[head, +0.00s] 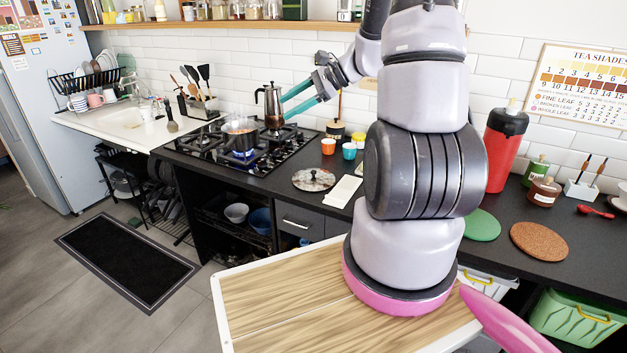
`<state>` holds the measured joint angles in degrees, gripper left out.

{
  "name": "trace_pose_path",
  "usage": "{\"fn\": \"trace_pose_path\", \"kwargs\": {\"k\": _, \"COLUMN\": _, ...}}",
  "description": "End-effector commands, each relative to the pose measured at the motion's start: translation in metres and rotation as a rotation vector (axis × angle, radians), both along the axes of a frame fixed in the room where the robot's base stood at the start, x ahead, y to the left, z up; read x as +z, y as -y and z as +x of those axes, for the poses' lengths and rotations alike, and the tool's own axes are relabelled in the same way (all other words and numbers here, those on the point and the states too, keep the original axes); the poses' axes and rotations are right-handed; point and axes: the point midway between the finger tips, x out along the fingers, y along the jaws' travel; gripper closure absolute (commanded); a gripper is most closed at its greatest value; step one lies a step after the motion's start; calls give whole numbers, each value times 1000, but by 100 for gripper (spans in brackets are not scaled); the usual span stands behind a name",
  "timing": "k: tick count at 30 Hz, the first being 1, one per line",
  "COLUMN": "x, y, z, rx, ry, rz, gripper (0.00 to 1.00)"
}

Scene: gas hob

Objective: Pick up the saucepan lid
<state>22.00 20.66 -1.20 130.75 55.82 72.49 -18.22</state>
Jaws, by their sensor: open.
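The saucepan lid (314,180) lies flat on the black counter, in front of the hob's right end. It looks like glass with a dark rim and has a dark knob on top. The saucepan (240,134) sits on the hob over a blue flame.
An orange cup (328,146) and a teal cup (349,151) stand behind the lid. A white folded cloth or pad (343,191) lies close to its right. The lit hob (205,150) is to its left. My arm hides part of the counter.

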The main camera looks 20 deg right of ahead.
Motion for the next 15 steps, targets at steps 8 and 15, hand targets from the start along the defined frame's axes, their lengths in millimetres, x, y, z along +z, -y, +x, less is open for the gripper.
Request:
{"fn": "trace_pose_path", "kwargs": {"k": 8, "x": -114, "y": 77, "z": 50, "rx": -399, "ry": -131, "rz": 277, "gripper": 36}}
{"fn": "trace_pose_path", "kwargs": {"k": 15, "x": -223, "y": 147, "z": 54, "rx": -750, "ry": -203, "rz": 426, "gripper": 36}}
